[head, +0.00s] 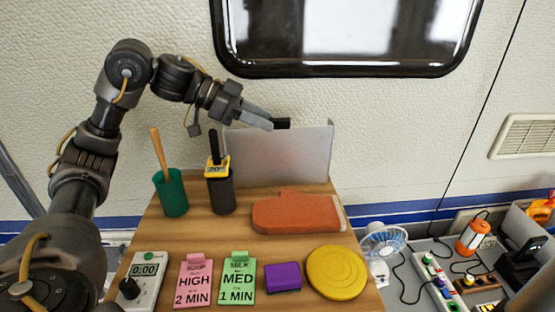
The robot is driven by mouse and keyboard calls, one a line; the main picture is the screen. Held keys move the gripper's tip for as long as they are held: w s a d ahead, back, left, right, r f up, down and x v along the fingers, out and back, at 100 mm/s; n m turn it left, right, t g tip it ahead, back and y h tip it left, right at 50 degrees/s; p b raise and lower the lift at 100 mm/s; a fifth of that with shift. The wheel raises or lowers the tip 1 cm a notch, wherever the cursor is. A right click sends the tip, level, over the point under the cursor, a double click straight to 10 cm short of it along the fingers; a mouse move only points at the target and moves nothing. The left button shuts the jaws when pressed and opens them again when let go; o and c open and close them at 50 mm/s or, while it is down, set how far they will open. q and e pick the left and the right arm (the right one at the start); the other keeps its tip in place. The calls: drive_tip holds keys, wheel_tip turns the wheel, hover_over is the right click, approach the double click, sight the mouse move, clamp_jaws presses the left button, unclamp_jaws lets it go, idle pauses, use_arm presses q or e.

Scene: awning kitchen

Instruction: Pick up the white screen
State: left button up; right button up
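The white screen (285,158) is a pale, upright panel with side flaps, standing at the back of the wooden table near the wall. My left arm reaches in from the left, above the table. My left gripper (273,122) is at the middle of the screen's top edge, with a grey finger and a black piece showing there. I cannot tell whether its fingers are closed on the edge or only beside it. The screen's base still appears to be at the tabletop, partly hidden behind the oven mitt. My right gripper is not in view.
On the table (205,237) are a green cup with a stick (171,193), a dark cup with a yellow-headed brush (220,190), an orange mitt (297,213), a timer (147,280), two cards, a purple block (283,277) and a yellow disc (336,272). A fan (383,243) stands right.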

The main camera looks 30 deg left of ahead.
sight(279, 127)
use_arm(q)
drive_tip(key=p+x, duration=0.2)
drive_tip(key=x, duration=0.2)
drive_tip(key=shift+w+d+f, duration=0.2)
drive_tip(key=shift+d, duration=0.05)
drive_tip(key=shift+d+f, duration=0.1)
drive_tip(key=shift+f, duration=0.05)
drive_tip(key=shift+c, duration=0.7)
clamp_jaws()
